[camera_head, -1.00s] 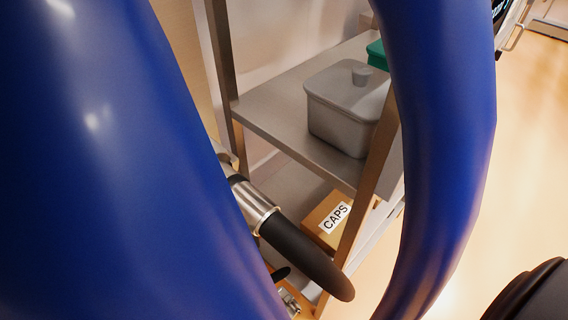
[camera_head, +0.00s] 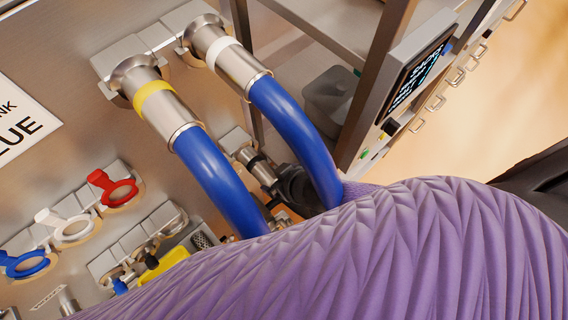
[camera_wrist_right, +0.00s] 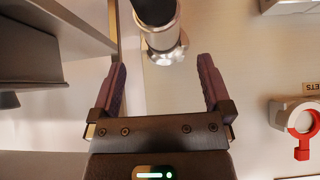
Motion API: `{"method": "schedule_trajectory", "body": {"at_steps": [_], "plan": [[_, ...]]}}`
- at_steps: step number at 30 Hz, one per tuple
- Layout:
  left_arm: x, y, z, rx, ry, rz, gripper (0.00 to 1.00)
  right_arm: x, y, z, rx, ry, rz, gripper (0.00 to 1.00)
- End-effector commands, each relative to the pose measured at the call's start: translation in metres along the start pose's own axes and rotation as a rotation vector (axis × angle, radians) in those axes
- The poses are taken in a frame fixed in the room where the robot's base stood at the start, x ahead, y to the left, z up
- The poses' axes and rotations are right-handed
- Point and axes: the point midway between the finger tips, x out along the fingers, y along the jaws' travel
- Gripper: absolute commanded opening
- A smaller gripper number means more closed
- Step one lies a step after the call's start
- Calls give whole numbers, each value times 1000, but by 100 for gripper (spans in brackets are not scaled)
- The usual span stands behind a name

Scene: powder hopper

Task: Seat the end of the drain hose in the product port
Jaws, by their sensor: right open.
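A black hose (camera_head: 295,187) with a steel end fitting (camera_head: 258,168) meets a grey block on the steel panel in the head view; its far part is hidden behind a blue hose. I cannot tell whether it is the drain hose, nor which fitting is the product port. In the right wrist view a black hose (camera_wrist_right: 153,10) with a steel fitting (camera_wrist_right: 160,38) stands at the top, beyond the fingers. My right gripper (camera_wrist_right: 162,62) is open, its purple ribbed fingers apart with nothing between them. A purple ribbed surface hides the bottom of the head view. My left gripper is not in view.
Two blue hoses (camera_head: 215,175) hang from steel fittings with yellow and white bands. A display box (camera_head: 408,75) and a shelf rack stand at right. Floor shows beyond.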

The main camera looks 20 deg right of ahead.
Motion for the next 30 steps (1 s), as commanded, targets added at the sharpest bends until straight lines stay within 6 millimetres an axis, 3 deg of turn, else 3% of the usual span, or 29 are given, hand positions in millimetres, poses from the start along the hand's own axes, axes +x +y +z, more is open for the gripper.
{"method": "schedule_trajectory", "body": {"at_steps": [1, 8, 15, 25, 26, 30], "plan": [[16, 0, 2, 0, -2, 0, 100, 14, 0, 6, -1, 1, 0, 100], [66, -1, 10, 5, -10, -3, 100, 62, 1, 8, -3, 0, 1, 100], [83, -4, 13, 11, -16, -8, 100, 90, 1, 5, -1, -2, 2, 100], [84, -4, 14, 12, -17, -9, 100, 92, 1, 2, -2, -2, 2, 100], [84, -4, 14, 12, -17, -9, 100, 92, 1, 2, -2, -2, 2, 98], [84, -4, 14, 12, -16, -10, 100, 92, 1, 2, -2, -2, 2, 68]]}}
